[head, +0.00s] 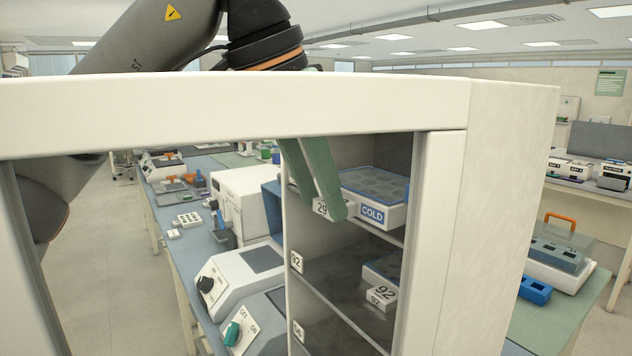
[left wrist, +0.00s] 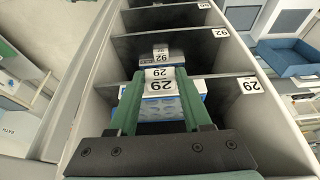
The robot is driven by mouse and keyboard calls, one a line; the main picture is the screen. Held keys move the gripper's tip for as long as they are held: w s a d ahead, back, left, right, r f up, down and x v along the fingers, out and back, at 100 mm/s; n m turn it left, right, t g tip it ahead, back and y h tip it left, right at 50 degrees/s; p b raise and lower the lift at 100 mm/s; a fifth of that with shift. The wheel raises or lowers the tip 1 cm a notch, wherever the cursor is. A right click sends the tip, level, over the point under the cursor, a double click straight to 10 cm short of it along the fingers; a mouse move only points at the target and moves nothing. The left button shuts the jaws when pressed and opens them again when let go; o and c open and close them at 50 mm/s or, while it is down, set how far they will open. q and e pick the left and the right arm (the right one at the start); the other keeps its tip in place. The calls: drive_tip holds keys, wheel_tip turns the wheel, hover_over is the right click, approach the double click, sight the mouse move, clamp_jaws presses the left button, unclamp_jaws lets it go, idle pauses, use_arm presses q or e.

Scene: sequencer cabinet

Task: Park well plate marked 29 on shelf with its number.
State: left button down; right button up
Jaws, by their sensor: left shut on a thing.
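The well plate marked 29 (head: 375,188) is white with a blue-grey welled top and a blue COLD label. It is inside the cabinet's top compartment, and its 29 tag shows beside my finger. My left gripper (head: 325,200) reaches in from above, its green fingers shut on the plate. In the left wrist view the plate (left wrist: 160,108) sits between the fingers of the left gripper (left wrist: 160,75). A 29 shelf tag (left wrist: 250,84) is on the shelf edge to the right there. I cannot tell whether the plate's underside touches the shelf. My right gripper is out of view.
The cabinet's white frame (head: 230,115) crosses the front of the head view. The shelf below carries a 92 tag (head: 296,262) and holds another box marked 92 (head: 383,293). Bench instruments (head: 240,275) stand beyond the cabinet.

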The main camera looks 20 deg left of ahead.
use_arm(q)
drive_tip(key=shift+f, duration=0.55)
idle(0.5)
drive_tip(key=shift+c, duration=1.3)
unclamp_jaws()
drive_tip(key=shift+r, duration=0.15)
drive_tip(key=v, duration=1.2)
drive_tip(key=shift+r+p, duration=0.15)
drive_tip(key=shift+p, duration=0.25)
drive_tip(key=shift+a, duration=0.1)
